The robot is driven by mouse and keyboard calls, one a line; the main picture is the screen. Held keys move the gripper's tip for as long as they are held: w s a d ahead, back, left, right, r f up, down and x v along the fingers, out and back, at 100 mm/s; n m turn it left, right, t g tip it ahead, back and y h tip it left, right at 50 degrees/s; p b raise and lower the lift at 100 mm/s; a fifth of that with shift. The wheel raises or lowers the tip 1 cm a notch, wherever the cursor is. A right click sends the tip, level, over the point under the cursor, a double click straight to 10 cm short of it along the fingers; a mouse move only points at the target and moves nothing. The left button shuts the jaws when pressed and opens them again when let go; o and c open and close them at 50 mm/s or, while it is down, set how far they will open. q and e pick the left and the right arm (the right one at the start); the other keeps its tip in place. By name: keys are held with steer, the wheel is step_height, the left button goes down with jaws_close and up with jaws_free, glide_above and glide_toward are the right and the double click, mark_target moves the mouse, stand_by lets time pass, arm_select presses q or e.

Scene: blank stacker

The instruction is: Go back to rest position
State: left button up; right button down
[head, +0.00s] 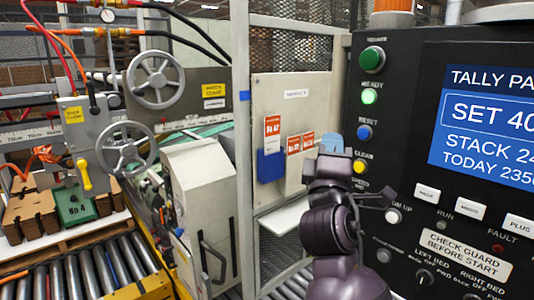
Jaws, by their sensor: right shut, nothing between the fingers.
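My right arm rises from the bottom, dark purple, in front of the control panel (400,130). My right gripper (388,197) is at the panel's left edge, close to the white button (393,216) and below the yellow button (359,167). It is shut and holds nothing. I cannot tell whether it touches the panel. My left gripper is not in view.
The panel's screen (490,120) reads SET 40 and STACK 24. A green lamp (369,96) is lit. A mesh guard (286,60) with a pale board and cards stands behind my arm. Handwheels (155,80), a roller conveyor (85,265) and brown blocks (30,212) are at left.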

steer(key=s+d+f+m+g+y, duration=0.1)
steer(key=f+m+g+y, duration=0.15)
steer(key=f, duration=0.65)
steer(key=d+f+m+g+y, duration=0.1)
steer(key=f+m+y, duration=0.25)
steer(key=f, duration=0.55)
steer(key=s+d+f+m+g+y, duration=0.15)
steer(key=f+m, duration=0.25)
steer(key=f, duration=0.5)
steer(key=s+d+f+m+g, duration=0.1)
steer(key=s+d+f+g, duration=0.2)
steer(key=s+f, duration=0.8)
steer(key=s+d+f+m+g+h, duration=0.1)
steer(key=s+d+f+g, duration=0.3)
steer(key=s+f, duration=0.8)
step_height(320, 180, down, 3)
steer(key=d+m, duration=0.1)
steer(key=d, duration=0.1)
steer(key=shift+d+r, duration=0.2)
steer(key=shift+d, duration=0.1)
